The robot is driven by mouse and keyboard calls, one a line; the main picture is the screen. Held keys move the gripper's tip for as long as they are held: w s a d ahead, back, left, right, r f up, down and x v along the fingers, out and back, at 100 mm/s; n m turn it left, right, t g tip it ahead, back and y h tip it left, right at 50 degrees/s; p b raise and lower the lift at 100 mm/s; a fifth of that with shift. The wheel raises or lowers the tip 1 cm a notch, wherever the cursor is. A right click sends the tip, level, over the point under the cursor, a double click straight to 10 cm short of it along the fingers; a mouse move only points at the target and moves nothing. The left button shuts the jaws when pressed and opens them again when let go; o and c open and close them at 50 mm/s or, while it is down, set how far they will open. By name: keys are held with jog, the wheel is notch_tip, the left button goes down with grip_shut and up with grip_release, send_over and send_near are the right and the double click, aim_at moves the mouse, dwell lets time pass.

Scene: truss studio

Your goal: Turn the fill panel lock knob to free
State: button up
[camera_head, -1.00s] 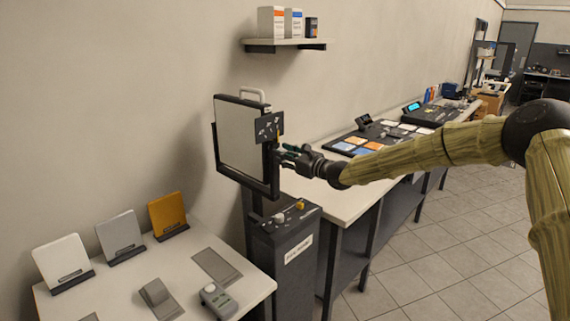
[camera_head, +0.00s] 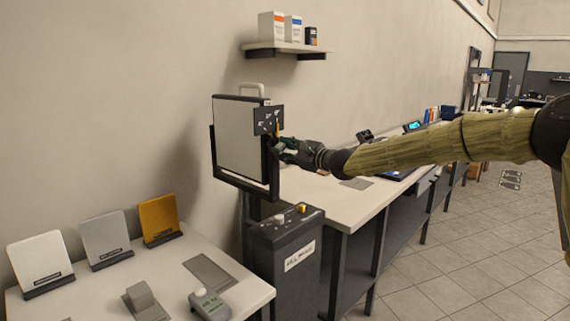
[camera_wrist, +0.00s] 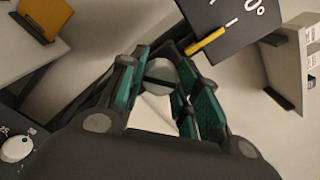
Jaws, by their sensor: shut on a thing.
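The fill panel (camera_head: 240,140) is a pale upright board in a dark yoke. A black plate (camera_head: 268,120) with white marks stands at its upper right edge. My gripper (camera_head: 279,148) is at the panel's right edge, just below this plate. In the wrist view, my green-padded fingers (camera_wrist: 158,92) are shut on a round grey lock knob (camera_wrist: 157,75), partly hidden by them. A yellow pointer (camera_wrist: 206,42) lies by the dark marked plate (camera_wrist: 235,20), above and right of the knob. The knob is hidden in the head view.
A dark pedestal (camera_head: 285,255) with a white and a yellow control on top stands below the panel. A white table (camera_head: 235,275) with several coloured cards is at left. A long bench (camera_head: 335,205) runs behind my arm. A shelf (camera_head: 284,47) with boxes hangs above.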

jog(key=n+b, duration=0.1)
jog(key=b, duration=0.3)
jog(key=n+b, duration=0.2)
jog(key=b, duration=0.2)
jog(key=shift+f+b, duration=0.25)
jog(key=shift+b, duration=0.1)
jog(key=shift+r+n+b, duration=0.25)
jog(key=shift+n+b, duration=0.65)
jog(key=shift+b, duration=0.35)
jog(key=o, duration=1)
jog(key=shift+d, duration=0.1)
jog(key=shift+v, duration=5.95)
